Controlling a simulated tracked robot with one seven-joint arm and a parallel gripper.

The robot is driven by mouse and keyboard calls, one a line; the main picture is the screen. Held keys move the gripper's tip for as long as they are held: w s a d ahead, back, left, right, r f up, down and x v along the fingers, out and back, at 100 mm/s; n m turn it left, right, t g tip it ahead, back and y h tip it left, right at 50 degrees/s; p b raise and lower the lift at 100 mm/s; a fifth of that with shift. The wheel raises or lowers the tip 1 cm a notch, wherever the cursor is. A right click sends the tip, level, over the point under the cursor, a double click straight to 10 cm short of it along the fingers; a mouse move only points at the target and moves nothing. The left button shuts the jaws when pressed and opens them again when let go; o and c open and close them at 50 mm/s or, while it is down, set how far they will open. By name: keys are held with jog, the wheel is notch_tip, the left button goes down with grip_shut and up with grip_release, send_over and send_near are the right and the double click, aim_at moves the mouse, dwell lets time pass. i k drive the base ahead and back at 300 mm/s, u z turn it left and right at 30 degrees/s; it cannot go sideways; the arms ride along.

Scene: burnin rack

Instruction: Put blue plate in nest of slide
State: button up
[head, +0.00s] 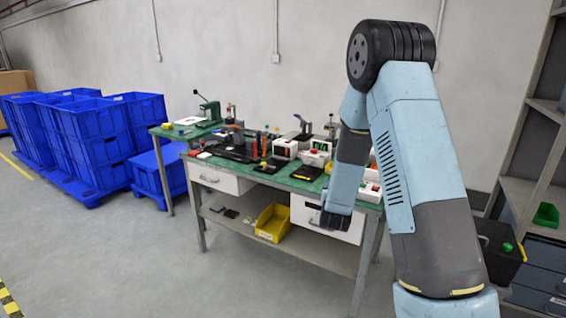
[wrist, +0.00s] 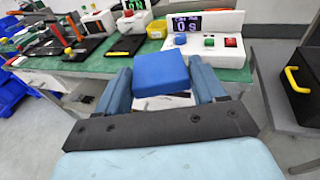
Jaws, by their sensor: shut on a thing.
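The blue plate (wrist: 160,72) is a flat square block in the wrist view. My gripper (wrist: 163,85) is shut on it, with one blue-grey finger at its left side and one at its right. The plate is held in front of the green bench top's near edge. Two black slides lie on the bench, one with orange parts (wrist: 57,46) and one with yellow ends (wrist: 122,46). Both look empty, but I cannot tell which is the task's slide, and the nest is not clear.
A white tester (wrist: 204,52) with a lit display stands behind the plate on the green bench (head: 230,160). A black case (wrist: 302,85) with a yellow handle is at the right. Blue crates (head: 100,150) are stacked left. A yellow bin (head: 273,222) sits on the lower shelf.

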aim_at(211, 143)
jog(key=z, duration=0.05)
jog(key=i, duration=0.95)
jog(key=u, duration=0.1)
